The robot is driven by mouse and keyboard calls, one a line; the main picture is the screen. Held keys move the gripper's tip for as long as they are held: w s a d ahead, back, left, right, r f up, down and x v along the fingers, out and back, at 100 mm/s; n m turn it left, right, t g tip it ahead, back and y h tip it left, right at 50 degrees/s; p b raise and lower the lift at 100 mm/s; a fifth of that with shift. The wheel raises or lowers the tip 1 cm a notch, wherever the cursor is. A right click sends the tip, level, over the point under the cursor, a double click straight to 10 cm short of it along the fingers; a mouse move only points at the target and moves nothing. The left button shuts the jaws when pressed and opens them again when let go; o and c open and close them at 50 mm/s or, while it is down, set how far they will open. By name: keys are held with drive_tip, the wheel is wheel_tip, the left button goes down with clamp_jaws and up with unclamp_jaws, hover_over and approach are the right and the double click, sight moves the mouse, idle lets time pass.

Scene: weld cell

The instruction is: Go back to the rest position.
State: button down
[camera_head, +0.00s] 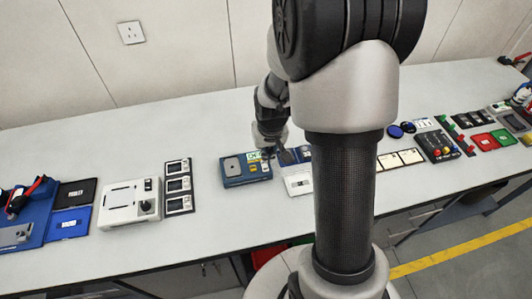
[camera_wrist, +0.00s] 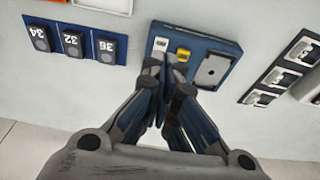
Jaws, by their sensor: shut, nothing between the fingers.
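My gripper (camera_wrist: 166,76) is shut and empty in the wrist view. Its fingertips are together over the near edge of a blue device (camera_wrist: 223,47), beside its yellow button (camera_wrist: 182,55) and white switch (camera_wrist: 161,44). I cannot tell whether the tips touch the device. In the head view my gripper (camera_head: 268,145) hangs down at the far right corner of the same blue device (camera_head: 235,181). My arm stands in the middle of that view and hides part of the bench.
The long grey bench (camera_head: 110,135) holds several devices. A white box (camera_head: 128,203) and a strip of dark modules (camera_head: 178,184) stand left. A blue strip with numbered blocks (camera_wrist: 72,41) lies beside the device. A control box with coloured knobs (camera_head: 437,146) stands right. A wall is behind.

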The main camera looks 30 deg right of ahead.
drive_tip(key=r, duration=0.1)
drive_tip(key=s+r, duration=0.1)
drive_tip(key=r, duration=0.1)
drive_tip(key=s+r+p, duration=0.1)
drive_tip(key=shift+s+a+r, duration=0.15)
drive_tip(key=shift+a+r, duration=0.05)
drive_tip(key=shift+a, duration=0.15)
drive_tip(key=s+a+r+n+t+b, duration=0.1)
drive_tip(key=s+a+r, duration=0.45)
drive_tip(key=r, duration=0.45)
drive_tip(key=s+a+r+n, duration=0.1)
drive_tip(key=s+a+r, duration=0.2)
drive_tip(key=s, duration=0.3)
drive_tip(key=s+a+r+n+t+b, duration=0.1)
drive_tip(key=s+a+r, duration=0.1)
drive_tip(key=s, duration=0.4)
drive_tip(key=shift+a+r+y, duration=0.4)
drive_tip(key=shift+a, duration=0.15)
drive_tip(key=shift+s, duration=0.1)
